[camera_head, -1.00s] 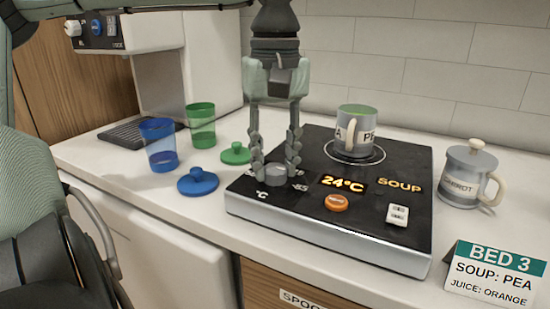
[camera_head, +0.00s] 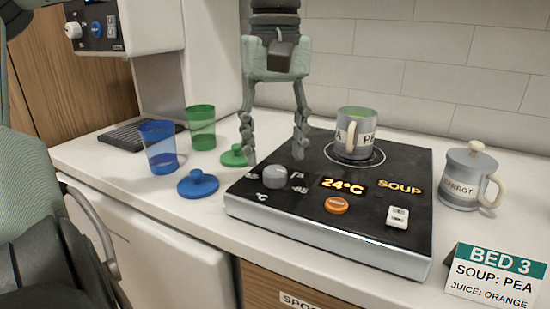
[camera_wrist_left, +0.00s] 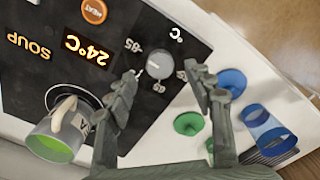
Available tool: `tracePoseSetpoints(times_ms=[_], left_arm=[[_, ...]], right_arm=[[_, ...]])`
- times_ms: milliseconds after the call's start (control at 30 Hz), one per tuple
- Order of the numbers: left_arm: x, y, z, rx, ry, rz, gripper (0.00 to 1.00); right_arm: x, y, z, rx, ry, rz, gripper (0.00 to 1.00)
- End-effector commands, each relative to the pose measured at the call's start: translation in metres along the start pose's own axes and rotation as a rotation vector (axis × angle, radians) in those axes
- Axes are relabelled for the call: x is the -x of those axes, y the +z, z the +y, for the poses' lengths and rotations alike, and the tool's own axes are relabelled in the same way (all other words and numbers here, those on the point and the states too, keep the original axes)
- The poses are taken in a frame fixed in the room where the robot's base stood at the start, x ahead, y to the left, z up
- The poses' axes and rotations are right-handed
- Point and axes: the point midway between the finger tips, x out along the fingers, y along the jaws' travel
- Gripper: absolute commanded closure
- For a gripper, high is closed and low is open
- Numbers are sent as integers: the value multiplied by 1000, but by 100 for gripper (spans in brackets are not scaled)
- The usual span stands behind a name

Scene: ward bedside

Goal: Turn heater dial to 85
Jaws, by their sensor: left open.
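The heater (camera_head: 325,234) is a black-topped box with a silver edge on the counter. Its grey round dial (camera_head: 275,177) sits at the front left, with printed marks around it, including 85 at its right. The dial also shows in the left wrist view (camera_wrist_left: 160,66); its exact setting is hard to read. The display (camera_head: 343,186) reads 24°C, with SOUP lit beside it. My left gripper (camera_head: 274,156) is open and empty, its fingers pointing down, above and behind the dial, apart from it. My right gripper is not in view.
A PEA mug (camera_head: 356,133) stands on the heater's ring. An orange HEAT button (camera_head: 336,205) and white switch (camera_head: 397,216) are in front. Blue and green cups (camera_head: 160,148) and lids (camera_head: 198,184) stand left; a CARROT mug (camera_head: 467,178) and a BED 3 card (camera_head: 495,273) right.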

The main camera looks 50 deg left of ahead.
Motion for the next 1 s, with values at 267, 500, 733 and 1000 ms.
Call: tracePoseSetpoints(times_ms=[267,500,733,1000], left_arm=[[61,-1,1,2,3,3,47],[88,0,0,1,2,1,47],[91,0,0,0,2,1,47],[91,0,0,0,2,1,47]], right_arm=[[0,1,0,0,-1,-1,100],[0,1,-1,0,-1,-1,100],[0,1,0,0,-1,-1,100],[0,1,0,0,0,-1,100]])
